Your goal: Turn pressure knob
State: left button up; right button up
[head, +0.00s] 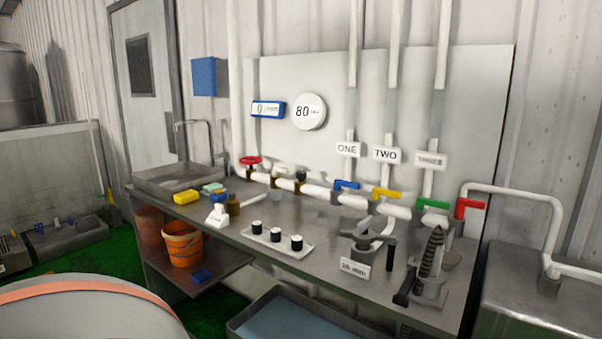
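A round white gauge (309,111) reading 80 hangs on the wall panel, with a blue-framed display (268,109) reading 0 to its left. Below them a white pipe (316,190) runs along the back of the bench. It bears a red round handwheel (251,160) at its left end, then a pale knob (278,168) and a dark knob (300,175). No label shows which one is the pressure knob. Farther right are blue (346,185), yellow (385,193), green (433,204) and red (468,207) lever handles. Neither of my grippers is in view.
The metal bench (225,238) holds a white tray (270,246) with black-topped pieces, a clamp-like device (366,238), a spring device (432,262) and a white spray bottle (217,213). An orange bucket (182,243) stands below. A large drum (90,312) fills the lower left foreground.

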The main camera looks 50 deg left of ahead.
aim_at(301, 175)
jog(key=k+j, duration=0.1)
jog(key=j, duration=0.7)
jog(key=k+j+z, duration=0.1)
jog(key=j, duration=0.25)
jog(key=k+j, duration=0.15)
jog(key=j, duration=0.25)
jog(key=k+j, duration=0.1)
jog(key=j, duration=0.3)
jog(key=z, duration=0.05)
